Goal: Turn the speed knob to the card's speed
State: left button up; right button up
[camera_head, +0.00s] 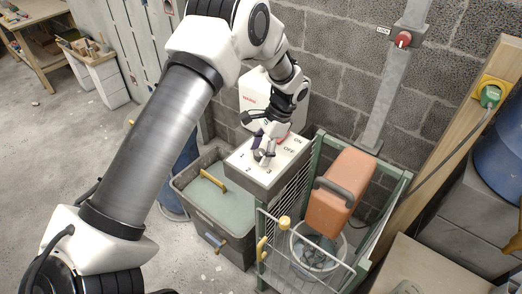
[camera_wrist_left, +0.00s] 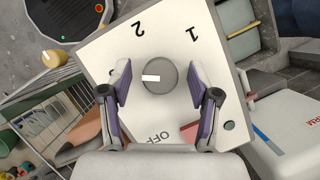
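The grey round speed knob (camera_wrist_left: 161,75) sits on a white panel (camera_wrist_left: 110,52) marked 1, 2 and OFF in the left wrist view. A white mark on the knob lies toward the picture's left. In the head view the panel (camera_head: 241,166) also shows 3 and ON. My left gripper (camera_wrist_left: 160,86) is open over the panel, with one finger on each side of the knob and gaps between. It also shows in the head view (camera_head: 264,153), where it largely hides the knob. I cannot make out a speed card. My right gripper is not in view.
A red part (camera_wrist_left: 189,131) sits beside OFF. An orange box with a dark handle (camera_head: 335,195) stands right of the panel. A grey bin with a yellow handle (camera_head: 207,222) stands left. A white machine (camera_head: 252,92) is behind, against the block wall.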

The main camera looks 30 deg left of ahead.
pick_arm(q)
jog(key=v, duration=1.2)
jog(key=shift+a, duration=0.1)
